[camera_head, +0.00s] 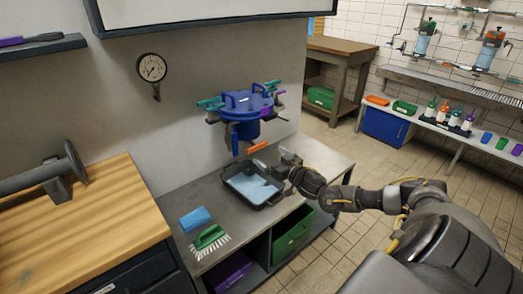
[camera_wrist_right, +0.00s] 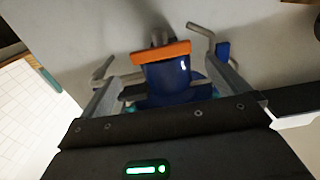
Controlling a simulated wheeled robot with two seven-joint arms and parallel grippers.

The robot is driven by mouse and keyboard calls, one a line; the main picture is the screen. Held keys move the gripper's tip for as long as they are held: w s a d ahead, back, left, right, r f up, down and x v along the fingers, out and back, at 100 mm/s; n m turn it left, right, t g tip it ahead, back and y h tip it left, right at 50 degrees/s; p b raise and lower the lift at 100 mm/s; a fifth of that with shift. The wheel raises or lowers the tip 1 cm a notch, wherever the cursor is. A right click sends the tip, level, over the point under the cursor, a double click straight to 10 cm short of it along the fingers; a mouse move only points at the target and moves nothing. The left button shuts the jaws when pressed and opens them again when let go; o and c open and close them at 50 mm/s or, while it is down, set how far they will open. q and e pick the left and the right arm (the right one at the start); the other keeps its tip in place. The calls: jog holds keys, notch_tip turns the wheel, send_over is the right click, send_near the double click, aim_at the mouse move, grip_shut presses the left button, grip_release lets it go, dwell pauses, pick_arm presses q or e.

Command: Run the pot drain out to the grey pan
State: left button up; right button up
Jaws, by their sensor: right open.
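The blue pot (camera_head: 243,112) is fixed to the wall, with clamps around its lid. An orange drain handle (camera_head: 257,147) sits under it, and shows in the right wrist view (camera_wrist_right: 160,52) in front of the blue body. The grey pan (camera_head: 228,174) stands on the metal bench below the pot, with pale blue liquid (camera_head: 253,186) in it. My right gripper (camera_head: 284,162) is open and empty, just right of the orange handle and above the pan's right side. In the right wrist view its fingers stand apart either side of the pot. My left gripper is out of view.
A blue sponge (camera_head: 195,220) and a green brush (camera_head: 210,238) lie on the bench, left of the pan. Green and purple bins (camera_head: 292,236) sit on the shelf below. A pressure gauge (camera_head: 152,68) is on the wall. A wooden-topped cabinet (camera_head: 75,225) is at left.

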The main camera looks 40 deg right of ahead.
aim_at(258, 147)
jog(key=w, duration=0.6)
jog(key=shift+d, duration=0.1)
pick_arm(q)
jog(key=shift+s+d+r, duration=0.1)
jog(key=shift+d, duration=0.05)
pick_arm(e)
jog(key=c, duration=0.7)
